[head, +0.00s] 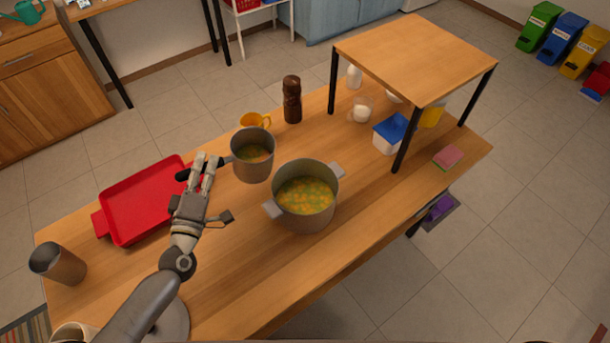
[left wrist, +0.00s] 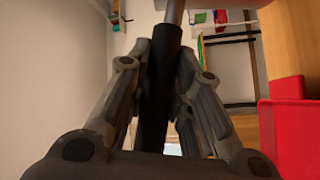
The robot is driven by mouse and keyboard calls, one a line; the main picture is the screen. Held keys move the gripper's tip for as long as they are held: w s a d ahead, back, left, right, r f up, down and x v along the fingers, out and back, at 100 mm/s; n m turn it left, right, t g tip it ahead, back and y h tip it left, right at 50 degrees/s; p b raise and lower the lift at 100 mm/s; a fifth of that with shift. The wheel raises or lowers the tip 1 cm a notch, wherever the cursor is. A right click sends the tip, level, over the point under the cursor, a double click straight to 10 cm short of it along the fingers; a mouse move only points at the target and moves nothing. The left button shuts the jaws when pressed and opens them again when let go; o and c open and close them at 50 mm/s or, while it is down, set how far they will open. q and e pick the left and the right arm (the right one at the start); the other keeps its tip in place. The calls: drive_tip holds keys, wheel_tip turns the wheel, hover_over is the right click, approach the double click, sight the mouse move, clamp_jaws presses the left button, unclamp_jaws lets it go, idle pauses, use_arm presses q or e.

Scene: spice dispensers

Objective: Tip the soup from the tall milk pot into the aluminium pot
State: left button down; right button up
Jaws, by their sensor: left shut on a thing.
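The tall milk pot (head: 252,175) is grey, with a long dark handle (head: 217,164) pointing left. It is about upright, with some soup (head: 252,153) low inside. My left gripper (head: 197,173) is shut on that handle. In the left wrist view, the dark handle (left wrist: 163,75) runs between the fingers toward a grey stem at the top. I cannot tell whether the pot touches the table. The wide aluminium pot (head: 305,215), with two side handles, stands just right of and nearer than the milk pot. It holds yellow-green soup (head: 306,196) with chunks. My right gripper is out of view.
A red tray (head: 150,200) lies left of my gripper on the wooden table. A yellow mug (head: 256,121) and brown pepper mill (head: 291,100) stand behind the pots. A small raised shelf (head: 415,55) stands at the right. A dark metal cup (head: 60,263) is at the far left.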

use_arm(q)
drive_tip(key=r, duration=0.1)
drive_tip(key=r+p, duration=0.1)
drive_tip(key=r, duration=0.1)
drive_tip(key=shift+s+d+m, duration=0.1)
drive_tip(key=shift+d+m, duration=0.25)
drive_tip(key=shift+m, duration=0.05)
drive_tip(key=shift+s+d, duration=0.1)
drive_tip(key=shift+d, duration=0.1)
drive_tip(key=s+d+r+m+t+h, duration=0.1)
drive_tip(key=s+d+r+m+h, duration=0.1)
drive_tip(key=d+m, duration=0.3)
drive_tip(key=shift+r, duration=0.65)
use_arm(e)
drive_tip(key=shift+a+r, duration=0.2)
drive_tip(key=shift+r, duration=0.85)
use_arm(q)
drive_tip(key=shift+s+d+f+m+t+h+b, duration=0.1)
drive_tip(key=shift+s+d+m+h+b, duration=0.15)
drive_tip(key=shift+m, duration=0.3)
drive_tip(key=shift+s+d+r+m+t+h+b, duration=0.1)
drive_tip(key=shift+d+m+h+b, duration=0.1)
drive_tip(key=shift+d+m, duration=0.25)
drive_tip(key=shift+s+d+f+m+t+h+b, duration=0.15)
drive_tip(key=shift+s+d+m+b, duration=0.1)
drive_tip(key=shift+m, duration=0.35)
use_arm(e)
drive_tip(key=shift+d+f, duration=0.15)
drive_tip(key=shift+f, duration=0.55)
